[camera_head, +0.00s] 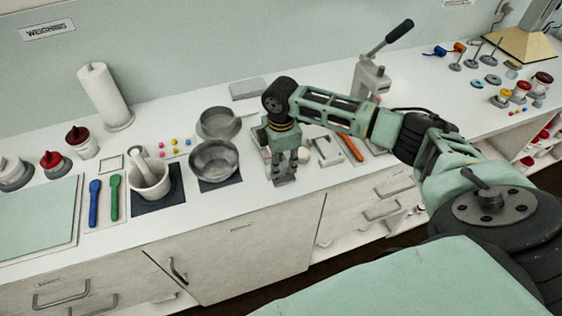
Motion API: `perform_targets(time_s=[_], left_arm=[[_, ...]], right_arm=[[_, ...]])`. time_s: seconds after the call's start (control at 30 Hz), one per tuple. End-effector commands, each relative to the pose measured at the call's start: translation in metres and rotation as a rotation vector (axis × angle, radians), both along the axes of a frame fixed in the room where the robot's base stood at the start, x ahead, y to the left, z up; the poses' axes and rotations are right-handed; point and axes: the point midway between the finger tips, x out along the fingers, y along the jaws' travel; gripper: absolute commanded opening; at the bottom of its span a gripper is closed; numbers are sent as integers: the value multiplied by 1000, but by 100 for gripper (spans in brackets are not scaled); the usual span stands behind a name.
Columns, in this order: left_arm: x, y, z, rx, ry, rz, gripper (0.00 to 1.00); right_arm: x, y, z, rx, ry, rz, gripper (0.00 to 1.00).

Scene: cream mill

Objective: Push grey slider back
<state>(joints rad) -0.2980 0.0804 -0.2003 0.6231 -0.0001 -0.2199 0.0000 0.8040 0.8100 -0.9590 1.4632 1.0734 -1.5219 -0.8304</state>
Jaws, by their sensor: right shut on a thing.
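My right gripper (285,165) points down at the front part of the counter, just right of the front grey bowl. Its fingers are closed on a small grey piece (284,180) low between the tips, which looks like the grey slider. The fingers and wrist hide most of the slider and whatever it runs on. My left gripper is not in view.
The grey bowls (214,160) stand close left of the gripper. A white block (327,150) and an orange-handled tool (350,146) lie to its right. A lever press (372,82) stands behind my forearm. The counter's front edge is close.

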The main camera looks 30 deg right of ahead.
Motion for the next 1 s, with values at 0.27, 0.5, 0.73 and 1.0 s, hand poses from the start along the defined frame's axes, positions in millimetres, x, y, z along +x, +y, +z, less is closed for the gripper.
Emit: perform_targets(time_s=[0.27, 0.5, 0.73, 1.0], left_arm=[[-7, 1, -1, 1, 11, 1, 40], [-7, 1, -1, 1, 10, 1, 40], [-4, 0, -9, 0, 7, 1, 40], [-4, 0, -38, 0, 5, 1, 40]], right_arm=[[0, 0, 1, 0, 0, 0, 0], [0, 0, 1, 0, -1, 0, 0], [15, -3, -1, 1, -3, -3, 0], [68, -14, -3, 5, -5, -5, 0]])
